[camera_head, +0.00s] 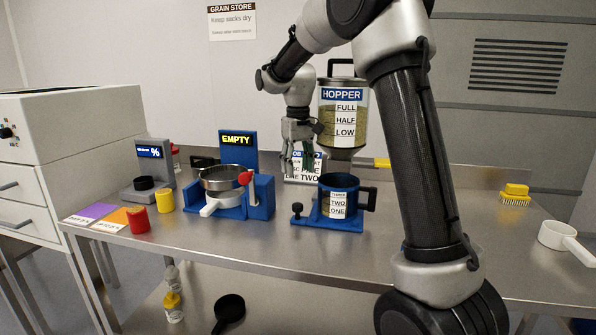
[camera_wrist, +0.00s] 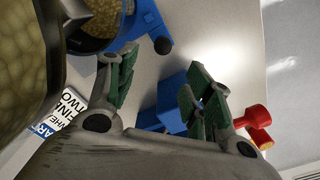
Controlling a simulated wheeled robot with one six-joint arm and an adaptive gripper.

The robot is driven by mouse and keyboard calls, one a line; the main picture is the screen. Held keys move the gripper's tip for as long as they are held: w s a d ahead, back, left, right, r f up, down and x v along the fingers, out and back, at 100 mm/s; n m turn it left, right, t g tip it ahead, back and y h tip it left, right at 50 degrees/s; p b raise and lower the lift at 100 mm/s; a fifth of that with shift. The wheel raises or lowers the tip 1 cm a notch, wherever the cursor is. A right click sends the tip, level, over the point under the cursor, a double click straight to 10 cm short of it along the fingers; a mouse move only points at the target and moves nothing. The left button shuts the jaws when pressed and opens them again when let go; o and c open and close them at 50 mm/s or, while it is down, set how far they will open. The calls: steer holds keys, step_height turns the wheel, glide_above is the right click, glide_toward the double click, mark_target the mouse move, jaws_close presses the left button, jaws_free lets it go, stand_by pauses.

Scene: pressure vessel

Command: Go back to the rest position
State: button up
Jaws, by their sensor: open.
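My gripper (camera_head: 297,160) hangs fingers-down above the metal table, just left of the grain hopper (camera_head: 343,112). In the wrist view my gripper (camera_wrist: 160,80) has its two green-padded fingers spread, with nothing between them. The hopper is a clear vessel of grain labelled FULL, HALF, LOW. A blue jug (camera_head: 355,197) marked TWO and ONE stands in a blue holder below the hopper. The jug also shows in the wrist view (camera_wrist: 122,22), with grain in it.
A blue stand with an EMPTY display (camera_head: 236,139) holds a round metal pan (camera_head: 226,178). A printed card (camera_head: 294,175) stands behind my gripper. Left are a small scale (camera_head: 146,187), red cup (camera_head: 139,220) and yellow cup (camera_head: 165,201). Right are a yellow brush (camera_head: 515,192) and white scoop (camera_head: 558,236).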

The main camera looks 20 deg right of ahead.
steer(key=shift+w, duration=0.1)
steer(key=s+d+r+m+t, duration=0.1)
steer(key=s+d+t, duration=0.1)
steer(key=s, duration=1.4)
steer(key=s+d+r+t, duration=0.2)
steer(key=s, duration=1.5)
steer(key=shift+s+d+m, duration=0.25)
steer(key=shift+m, duration=0.15)
